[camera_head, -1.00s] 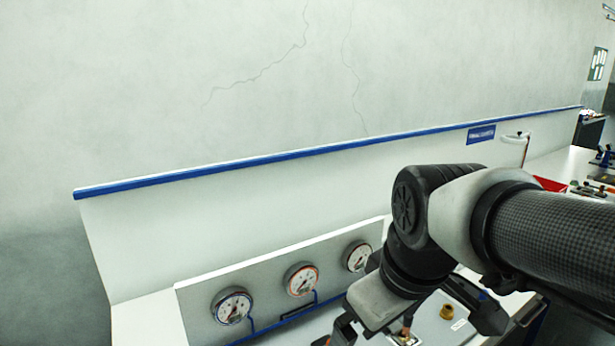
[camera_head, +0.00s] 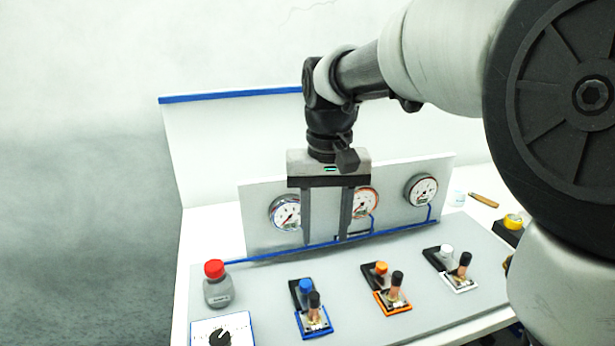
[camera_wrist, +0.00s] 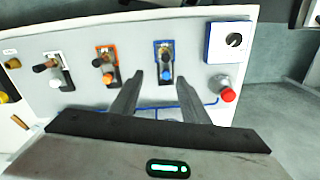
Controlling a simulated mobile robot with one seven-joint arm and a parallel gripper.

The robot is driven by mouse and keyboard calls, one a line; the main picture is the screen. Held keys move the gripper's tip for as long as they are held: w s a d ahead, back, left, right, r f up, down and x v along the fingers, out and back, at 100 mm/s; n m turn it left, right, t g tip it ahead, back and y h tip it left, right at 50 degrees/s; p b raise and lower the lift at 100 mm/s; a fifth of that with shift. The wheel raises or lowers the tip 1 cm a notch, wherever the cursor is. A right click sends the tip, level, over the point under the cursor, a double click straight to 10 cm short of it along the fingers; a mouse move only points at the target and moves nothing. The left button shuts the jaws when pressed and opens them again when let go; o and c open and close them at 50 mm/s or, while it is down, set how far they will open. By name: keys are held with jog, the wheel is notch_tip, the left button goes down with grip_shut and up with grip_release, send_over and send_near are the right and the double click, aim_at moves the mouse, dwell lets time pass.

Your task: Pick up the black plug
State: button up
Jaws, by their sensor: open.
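I cannot tell for sure which thing is the black plug. Several black-topped pieces stand on the panel units: one on the blue-framed unit (camera_head: 314,302), one on the orange-framed unit (camera_head: 397,280) and one on the white-framed unit (camera_head: 465,261). The wrist view also shows the blue-framed unit (camera_wrist: 165,48), just beyond my fingertips, and the orange-framed one (camera_wrist: 105,50) to its left. My gripper (camera_head: 325,240) hangs with its fingers pointing down, in front of the gauges in the head view. It is open, with nothing between its fingers.
Three round gauges, including the left one (camera_head: 286,212), stand on an upright board behind the grey panel (camera_head: 258,285). A yellow-topped piece (camera_head: 513,221) is at the right.

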aim_at(314, 295)
jog(key=f, duration=0.6)
jog(key=a+f+b, duration=0.1)
jog(key=f, duration=1.1)
jog(key=shift+w+a+f+b, duration=0.2)
jog(key=shift+a+f+b, duration=0.15)
jog(key=shift+f+b, duration=0.05)
jog(key=shift+c, duration=0.5)
grip_shut()
